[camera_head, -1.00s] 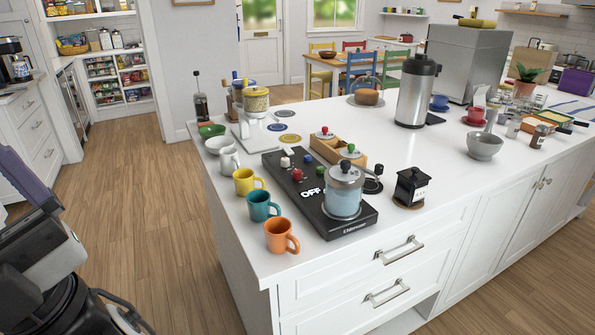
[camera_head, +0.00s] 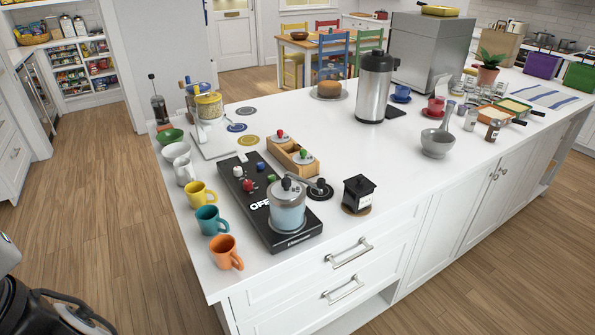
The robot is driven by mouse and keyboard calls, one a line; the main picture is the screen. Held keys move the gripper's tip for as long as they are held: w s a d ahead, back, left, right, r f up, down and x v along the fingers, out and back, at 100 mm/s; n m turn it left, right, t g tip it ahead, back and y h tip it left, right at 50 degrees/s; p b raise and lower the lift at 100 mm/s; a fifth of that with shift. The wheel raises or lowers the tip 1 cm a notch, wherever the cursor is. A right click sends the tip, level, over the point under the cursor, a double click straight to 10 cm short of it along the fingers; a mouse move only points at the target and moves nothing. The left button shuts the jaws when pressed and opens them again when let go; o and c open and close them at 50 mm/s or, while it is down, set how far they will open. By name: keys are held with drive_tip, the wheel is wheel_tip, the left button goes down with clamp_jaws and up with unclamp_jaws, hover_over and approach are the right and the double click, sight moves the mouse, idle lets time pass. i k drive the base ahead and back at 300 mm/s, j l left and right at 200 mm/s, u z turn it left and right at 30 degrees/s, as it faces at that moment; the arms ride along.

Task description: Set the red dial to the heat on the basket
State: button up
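The red dial (camera_head: 248,185) is a small red knob on a black hot plate (camera_head: 283,240) on the white counter. White (camera_head: 238,171), blue (camera_head: 260,166) and green (camera_head: 271,179) knobs sit near it. Part of a white "OFF" label shows on the plate; the dial's exact pointing is too small to tell. A lidded glass pot (camera_head: 287,208) stands on the near end of the plate. I cannot make out a thing that is surely the basket, nor any heat mark. My gripper's fingers are not in view; only part of my arm shows at the lower left, away from the counter.
Yellow (camera_head: 200,195), teal (camera_head: 211,219) and orange (camera_head: 225,252) mugs line the counter's left edge beside the plate. A wooden box (camera_head: 281,154) with two knobbed lids and a black grinder-like box (camera_head: 357,193) stand right of it. Floor (camera_head: 110,220) left of the counter is clear.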

sight(248, 185)
drive_tip(key=i+j+z, duration=0.3)
drive_tip(key=i, duration=0.2)
drive_tip(key=i+j+z, duration=0.3)
drive_tip(key=i, duration=0.2)
